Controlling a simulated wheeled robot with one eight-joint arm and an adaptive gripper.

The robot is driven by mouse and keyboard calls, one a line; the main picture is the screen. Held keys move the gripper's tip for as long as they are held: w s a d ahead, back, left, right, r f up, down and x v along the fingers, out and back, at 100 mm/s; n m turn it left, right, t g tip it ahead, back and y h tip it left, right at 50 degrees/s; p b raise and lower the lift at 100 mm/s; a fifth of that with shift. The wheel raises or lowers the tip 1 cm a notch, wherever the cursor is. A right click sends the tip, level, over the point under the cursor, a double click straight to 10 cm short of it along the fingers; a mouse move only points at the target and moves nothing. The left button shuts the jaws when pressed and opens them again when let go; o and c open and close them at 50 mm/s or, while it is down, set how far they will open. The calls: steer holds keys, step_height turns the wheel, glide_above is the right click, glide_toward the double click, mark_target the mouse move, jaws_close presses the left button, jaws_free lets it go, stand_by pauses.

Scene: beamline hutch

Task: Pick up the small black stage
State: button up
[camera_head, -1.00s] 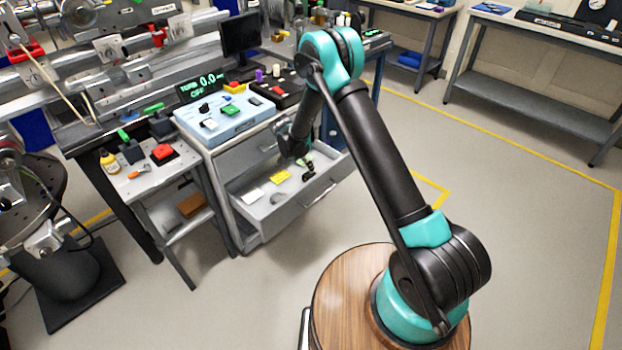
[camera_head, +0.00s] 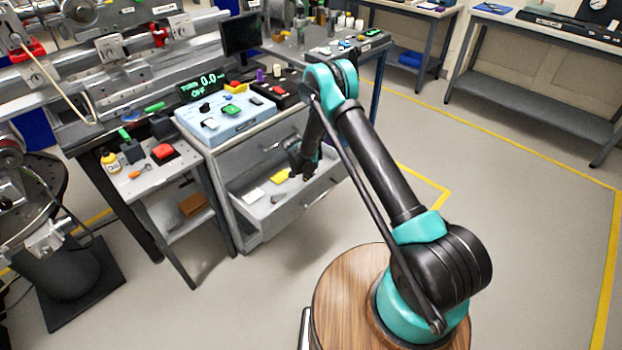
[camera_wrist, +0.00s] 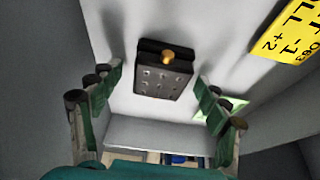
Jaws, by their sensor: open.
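The small black stage (camera_wrist: 163,72) is a dark block with a grid of holes and a brass-coloured knob. It lies on the drawer floor in the wrist view. My gripper (camera_wrist: 158,80) is open, with one green-padded finger to the left of the stage and one to the right. A gap shows between each finger and the stage. In the head view my gripper (camera_head: 304,174) is over the open drawer (camera_head: 272,217), and the arm hides the stage there.
A yellow label card (camera_wrist: 287,35) lies right of the stage, and a pale green piece (camera_wrist: 222,108) lies near the right finger. The drawer walls stand close around. A blue control box (camera_head: 222,122) sits on the bench above.

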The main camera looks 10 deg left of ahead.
steer(key=shift+c, duration=0.3)
steer(key=c, duration=1.4)
steer(key=shift+r, duration=0.1)
